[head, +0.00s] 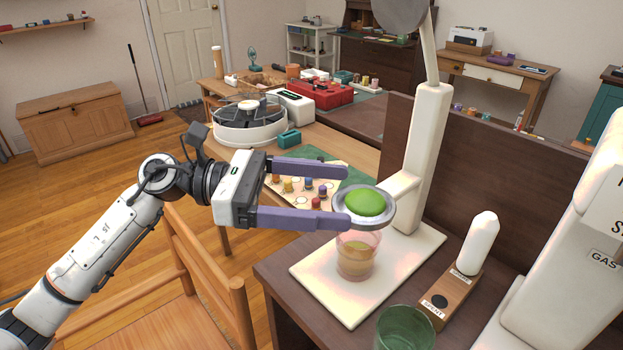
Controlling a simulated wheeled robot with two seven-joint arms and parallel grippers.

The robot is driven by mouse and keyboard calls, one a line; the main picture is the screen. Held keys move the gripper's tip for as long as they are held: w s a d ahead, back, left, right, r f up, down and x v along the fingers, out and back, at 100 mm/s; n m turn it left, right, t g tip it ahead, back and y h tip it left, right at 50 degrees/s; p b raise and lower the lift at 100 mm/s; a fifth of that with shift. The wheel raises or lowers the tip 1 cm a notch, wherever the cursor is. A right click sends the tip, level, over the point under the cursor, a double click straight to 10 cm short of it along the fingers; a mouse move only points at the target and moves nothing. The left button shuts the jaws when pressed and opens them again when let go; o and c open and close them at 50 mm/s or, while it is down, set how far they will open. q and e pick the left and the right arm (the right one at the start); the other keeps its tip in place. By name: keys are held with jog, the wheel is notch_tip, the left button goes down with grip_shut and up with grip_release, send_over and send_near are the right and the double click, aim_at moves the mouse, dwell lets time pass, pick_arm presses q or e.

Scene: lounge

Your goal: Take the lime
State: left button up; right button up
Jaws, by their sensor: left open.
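The lime (364,202) is a green oval lying on a small round grey dish (388,219). The dish is held by an arm of a white stand (428,150), above a pinkish glass (357,258) with amber content. My left gripper (348,194) comes in from the left with its two purple fingers apart. The fingertips reach the left side of the dish, one at the far side and one at the near side. The lime lies just beyond the tips, and I cannot tell whether they touch it. My right gripper is not in view.
The stand and glass are on a cream board (322,289) on a dark brown desk (274,268). A green glass (405,330) and a wooden block with a white bulb (461,272) stand in front. A wooden chair (200,270) is under my left arm.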

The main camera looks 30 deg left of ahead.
aim_at(348, 195)
pick_arm(q)
jog(key=shift+p+x, duration=0.45)
jog(key=shift+x, duration=2.45)
jog(key=shift+w+f, duration=0.1)
jog(key=c, duration=0.8)
jog(key=o, duration=0.9)
jog(key=shift+o, duration=0.2)
